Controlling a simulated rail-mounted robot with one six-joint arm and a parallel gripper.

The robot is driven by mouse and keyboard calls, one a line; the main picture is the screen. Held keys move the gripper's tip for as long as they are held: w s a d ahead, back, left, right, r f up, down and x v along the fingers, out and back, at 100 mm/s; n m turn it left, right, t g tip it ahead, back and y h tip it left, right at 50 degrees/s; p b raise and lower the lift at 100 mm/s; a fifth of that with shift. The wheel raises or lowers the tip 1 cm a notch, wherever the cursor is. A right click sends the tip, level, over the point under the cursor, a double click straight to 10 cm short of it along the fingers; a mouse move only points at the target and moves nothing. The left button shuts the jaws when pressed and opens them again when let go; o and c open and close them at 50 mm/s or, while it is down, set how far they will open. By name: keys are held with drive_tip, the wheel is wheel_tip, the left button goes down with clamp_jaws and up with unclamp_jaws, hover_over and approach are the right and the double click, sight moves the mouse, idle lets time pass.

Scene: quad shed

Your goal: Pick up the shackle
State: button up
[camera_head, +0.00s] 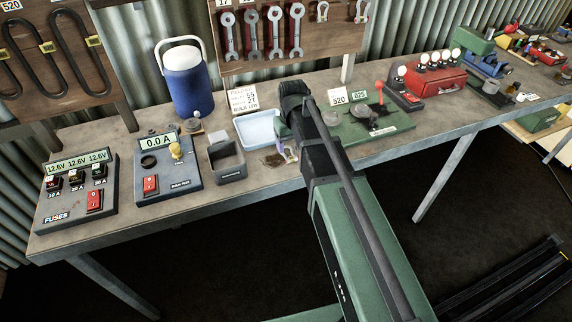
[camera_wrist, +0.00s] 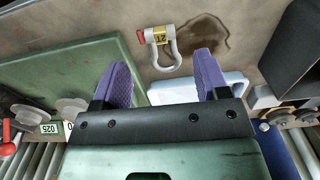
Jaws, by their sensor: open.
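In the head view my gripper (camera_head: 286,148) is low over the front part of the bench, and the arm hides much of that spot. I cannot clearly make out the shackle there.
A pale blue tray (camera_head: 259,130) and a grey bin (camera_head: 228,165) stand left of my gripper. A green base plate (camera_head: 385,127) with a red-knobbed lever is to the right. A dark stain (camera_wrist: 207,32) marks the bench (camera_head: 330,178) beside the shackle. More shackles (camera_head: 322,11) hang on the board behind.

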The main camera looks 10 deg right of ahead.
sight(292, 158)
drive_tip(key=shift+f, duration=0.3)
wheel_tip(292, 158, down, 5)
drive_tip(key=b, duration=0.5)
drive_tip(key=shift+f, duration=0.15)
drive_tip(key=shift+r, duration=0.2)
drive_tip(key=c, duration=0.7)
drive_tip(key=shift+c, duration=0.2)
wheel_tip(292, 158, up, 20)
drive_tip(key=p, duration=2)
